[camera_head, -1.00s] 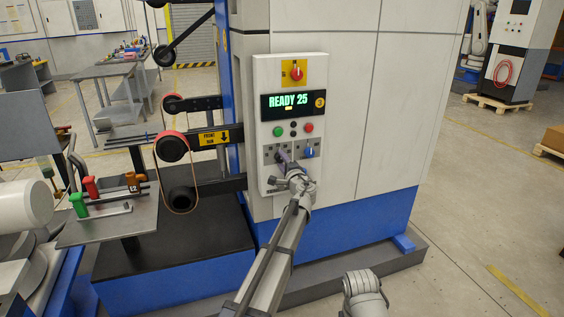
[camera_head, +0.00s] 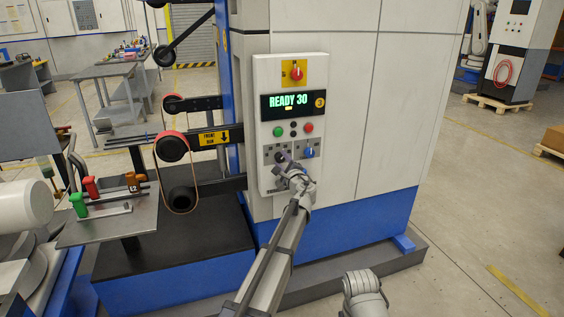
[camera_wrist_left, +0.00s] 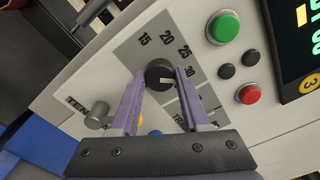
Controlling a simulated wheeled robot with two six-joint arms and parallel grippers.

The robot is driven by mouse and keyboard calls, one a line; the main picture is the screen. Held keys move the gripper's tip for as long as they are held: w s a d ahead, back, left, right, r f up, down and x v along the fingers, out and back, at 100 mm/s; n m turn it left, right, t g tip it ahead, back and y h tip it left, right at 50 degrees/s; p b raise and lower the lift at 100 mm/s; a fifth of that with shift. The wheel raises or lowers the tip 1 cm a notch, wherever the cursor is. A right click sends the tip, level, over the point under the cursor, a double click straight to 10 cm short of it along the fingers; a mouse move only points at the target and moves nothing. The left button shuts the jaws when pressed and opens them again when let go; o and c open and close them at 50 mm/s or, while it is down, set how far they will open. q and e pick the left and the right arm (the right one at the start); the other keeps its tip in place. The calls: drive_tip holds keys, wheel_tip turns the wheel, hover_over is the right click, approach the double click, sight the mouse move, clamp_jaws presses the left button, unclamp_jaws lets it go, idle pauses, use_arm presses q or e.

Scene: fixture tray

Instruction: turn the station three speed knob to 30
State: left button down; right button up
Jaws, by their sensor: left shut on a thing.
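The station three control panel (camera_head: 262,90) is on the front of the white machine. The dark round speed knob (camera_wrist_left: 160,72) shows in the left wrist view, amid dial numbers 15, 20, 25 and 30. Its white pointer line points to the right in that view, on the side of the higher numbers. My left gripper (camera_head: 284,161) is shut on the knob, one purple finger (camera_wrist_left: 129,105) on each side. In the head view the gripper largely hides the knob.
Green button (camera_wrist_left: 223,27), red button (camera_wrist_left: 248,93) and two dark buttons sit beside the dial. A blue knob (camera_head: 309,153) is to the gripper's right; a red switch (camera_head: 296,72) is above the display. A belt roller (camera_head: 173,147) stands left.

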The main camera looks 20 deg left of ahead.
use_arm(q)
drive_tip(key=shift+c, duration=1.9)
unclamp_jaws()
drive_tip(key=shift+s, duration=0.1)
drive_tip(key=v, duration=0.7)
drive_tip(key=shift+s+d, duration=0.25)
drive_tip(key=shift+s, duration=0.05)
drive_tip(key=shift+w, duration=0.1)
drive_tip(key=x, duration=0.8)
